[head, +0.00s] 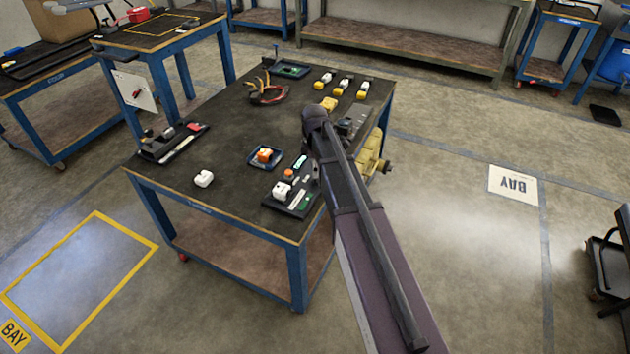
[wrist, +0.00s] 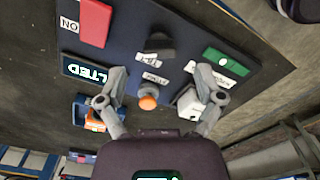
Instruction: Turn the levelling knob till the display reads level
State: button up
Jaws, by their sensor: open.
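A dark control panel (wrist: 205,40) lies on the workbench, also seen in the head view (head: 272,203). In the wrist view its display (wrist: 88,70) shows lit letters like the end of "TILTED". An orange-topped knob (wrist: 148,101) on a grey base sits low between my fingers. A black knob (wrist: 160,45) sits beyond it with a small label; I cannot tell which knob is for levelling. My gripper (wrist: 160,78) is open over the panel, a finger to each side of the orange knob, apparently apart from it. The right finger is close to a white block (wrist: 190,102).
The panel also carries a red block (wrist: 95,22) and a green block (wrist: 226,61). A blue tray (head: 251,161) with an orange part is beside it. My arm hides the bench's right side.

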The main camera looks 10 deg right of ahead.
jog(key=shift+f+b, duration=1.7)
jog(key=shift+f, duration=0.25)
jog(key=c, duration=1.1)
